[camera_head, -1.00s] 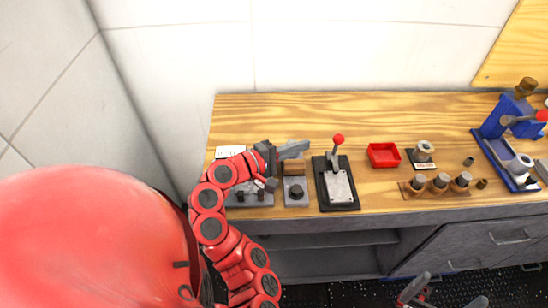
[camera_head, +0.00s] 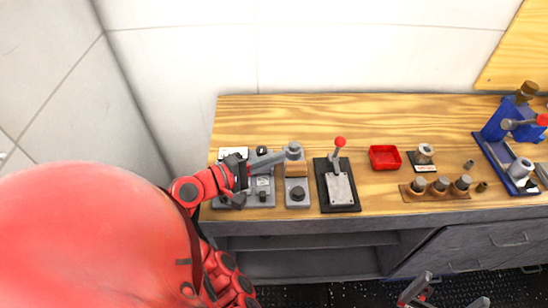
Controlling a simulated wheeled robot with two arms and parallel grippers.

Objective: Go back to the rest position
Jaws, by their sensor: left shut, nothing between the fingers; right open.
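My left gripper (camera_head: 270,160) is at the left part of the wooden workbench (camera_head: 300,108), at the end of my red arm. Its fingers are shut with nothing between them and point right, over the grey devices on the bench. My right gripper (camera_head: 445,295) is at the bottom edge, in front of the bench. Its two fingertips are wide apart and it is empty. Most of my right arm is out of frame.
A grey device with a black knob (camera_head: 297,194) stands beside a black lever unit with a red ball (camera_head: 340,188). Right of them are a red tray (camera_head: 384,158), a wooden holder with grey cylinders (camera_head: 441,187) and a blue press (camera_head: 497,130). The back strip of bench is bare.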

